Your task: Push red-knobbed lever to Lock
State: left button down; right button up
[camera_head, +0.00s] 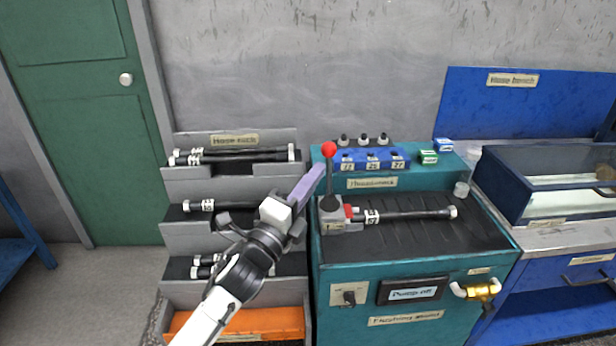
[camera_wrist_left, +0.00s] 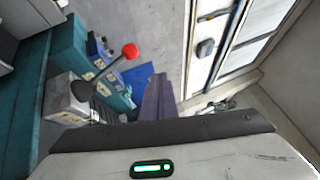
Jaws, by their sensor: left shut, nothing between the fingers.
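The lever's red knob (camera_head: 329,149) tops a dark shaft (camera_head: 329,185) that stands nearly upright at the left end of the teal bench. Its grey base block (camera_head: 334,221) sits on the bench top. My left gripper (camera_head: 319,169) is shut and empty, its purple fingertips just left of the shaft, a little below the knob. I cannot tell whether they touch it. In the left wrist view the red knob (camera_wrist_left: 130,51) and slanting shaft appear left of the purple fingers (camera_wrist_left: 157,98). No Lock label is readable. My right gripper is not in view.
A black hose (camera_head: 410,215) lies on the teal bench (camera_head: 390,265), right of the lever base. A grey hose rack (camera_head: 190,235) is at the left, and a blue bench (camera_head: 570,265) at the right.

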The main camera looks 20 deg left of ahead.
pick_arm(q)
jog(key=shift+s+a+r, duration=0.1)
jog(key=shift+s+r, duration=0.05)
jog(key=shift+s, duration=0.35)
jog(key=shift+s+a+r, duration=0.1)
jog(key=shift+s+r, duration=0.05)
jog(key=shift+s, duration=0.3)
jog(key=s+d+f+n+g, duration=0.1)
jog(key=s+f+n+g, duration=0.35)
jog(key=f, duration=0.75)
jog(key=s+d+f+n+g, duration=0.2)
jog(key=s+f+n, duration=0.55)
jog(key=f, duration=0.55)
jog(key=s+d+f+n+g, duration=0.2)
jog(key=s+f+n, duration=0.1)
jog(key=s+f, duration=0.3)
jog(key=s+d+f+n+g, duration=0.2)
jog(key=s+f, duration=0.4)
jog(key=s, duration=0.5)
jog(key=shift+f+n+g, duration=0.3)
jog(key=shift+n+g, duration=0.55)
jog(key=shift+n, duration=0.25)
